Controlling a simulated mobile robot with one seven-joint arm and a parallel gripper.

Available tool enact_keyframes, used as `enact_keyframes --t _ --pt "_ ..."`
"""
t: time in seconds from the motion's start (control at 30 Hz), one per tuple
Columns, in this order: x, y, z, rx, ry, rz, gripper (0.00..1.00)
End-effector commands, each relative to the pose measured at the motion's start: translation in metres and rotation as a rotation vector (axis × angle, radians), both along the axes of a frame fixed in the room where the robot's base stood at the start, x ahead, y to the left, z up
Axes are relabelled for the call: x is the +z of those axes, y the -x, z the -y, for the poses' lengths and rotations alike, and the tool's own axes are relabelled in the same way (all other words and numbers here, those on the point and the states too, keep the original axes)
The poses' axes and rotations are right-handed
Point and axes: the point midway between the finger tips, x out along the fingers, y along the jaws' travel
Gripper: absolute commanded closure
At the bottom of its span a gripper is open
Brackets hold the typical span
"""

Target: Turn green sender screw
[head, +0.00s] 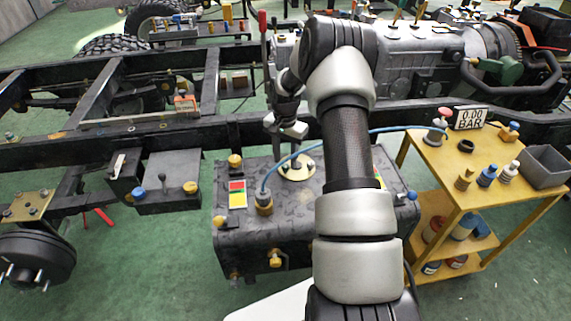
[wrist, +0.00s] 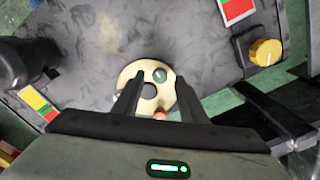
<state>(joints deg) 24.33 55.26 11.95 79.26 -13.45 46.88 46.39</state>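The sender is a cream round plate (head: 297,174) on top of the dark tank (head: 238,172). In the wrist view the plate (wrist: 126,77) shows a dark central hole, a dull green round screw (wrist: 160,75) at its far edge and a copper-coloured screw (wrist: 160,114) at its near edge. My gripper (head: 291,150) points down above the plate in the head view. In the wrist view my gripper (wrist: 159,82) is open, with one finger on each side of the green screw and nothing held. I cannot tell the height of the fingertips above it.
A yellow cap (wrist: 266,52) and red-yellow labels sit on the tank. The chassis rail (head: 150,138) lies behind.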

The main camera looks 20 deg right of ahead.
Motion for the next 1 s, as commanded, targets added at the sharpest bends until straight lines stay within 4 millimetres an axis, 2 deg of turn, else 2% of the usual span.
enact_keyframes --t 0.13,0.47,0.5,0.7,0.73,1.0 --pt "-0.015 0.000 0.000 0.000 0.000 0.000 0.61" --pt "-0.019 0.000 0.000 0.000 0.001 0.001 0.61" --pt "-0.019 0.000 0.000 0.000 0.001 0.001 0.63" --pt "-0.018 0.000 0.000 0.000 0.001 0.001 0.97" --pt "-0.018 0.000 0.000 0.000 0.001 0.001 1.00" --pt "-0.018 0.000 0.000 0.024 0.001 0.001 1.00"
